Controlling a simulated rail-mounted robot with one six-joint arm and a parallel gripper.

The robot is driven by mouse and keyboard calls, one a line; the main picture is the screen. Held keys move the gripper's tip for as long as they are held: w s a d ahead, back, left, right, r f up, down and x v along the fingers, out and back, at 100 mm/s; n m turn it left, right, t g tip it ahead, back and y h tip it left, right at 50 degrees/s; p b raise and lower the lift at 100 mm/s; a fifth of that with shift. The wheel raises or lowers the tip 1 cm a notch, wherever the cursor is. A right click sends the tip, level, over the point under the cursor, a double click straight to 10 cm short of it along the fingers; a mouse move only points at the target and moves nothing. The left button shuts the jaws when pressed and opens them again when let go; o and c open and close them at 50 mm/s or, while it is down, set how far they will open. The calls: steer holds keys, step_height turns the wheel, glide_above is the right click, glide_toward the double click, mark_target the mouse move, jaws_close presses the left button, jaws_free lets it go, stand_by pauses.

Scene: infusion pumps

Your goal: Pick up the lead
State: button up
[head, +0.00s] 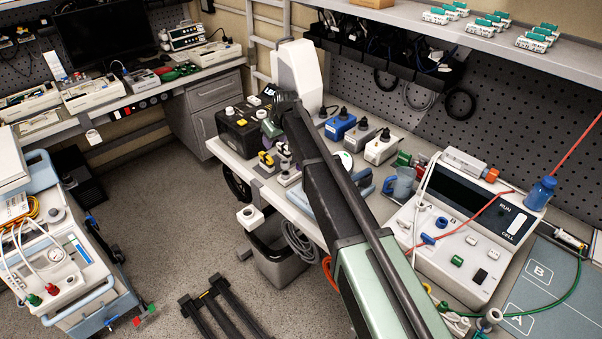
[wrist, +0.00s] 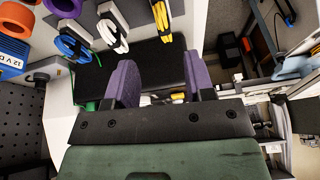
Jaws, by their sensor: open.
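My gripper (wrist: 158,80) shows in the wrist view with two purple fingers apart and nothing clearly held between them. A black surface lies just beyond the fingers. In the head view my gripper (head: 270,127) is small and partly hidden by my arm, beside a black box (head: 236,130) with white knobs and a partly covered label starting "LE". On the right bench a red lead (head: 470,213) runs across a white device, and a green lead (head: 570,292) curves over a grey mat. I cannot tell which thing the task means by the lead.
Blue, grey and white blocks with black knobs (head: 340,124) stand behind my arm. Yellow-and-black pieces (head: 268,162) sit at the bench's front edge. A cart (head: 60,260) stands at left, with open floor (head: 180,220) between.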

mark_target(266, 154)
steer(key=shift+n, duration=0.4)
steer(key=b+x, duration=0.3)
steer(key=x, duration=0.1)
steer(key=w+b+x, duration=0.1)
steer(key=b+x, duration=0.1)
steer(key=shift+w+a+f+b, duration=0.1)
steer(key=shift+a+b, duration=0.2)
steer(key=shift+a, duration=0.2)
steer(key=b+x, duration=0.4)
steer(key=x, duration=0.1)
steer(key=shift+a+b, duration=0.15)
steer(key=shift+b, duration=0.25)
steer(key=shift+r, duration=0.25)
jaws_close()
steer(key=shift+r+p, duration=0.1)
steer(key=shift+p, duration=0.25)
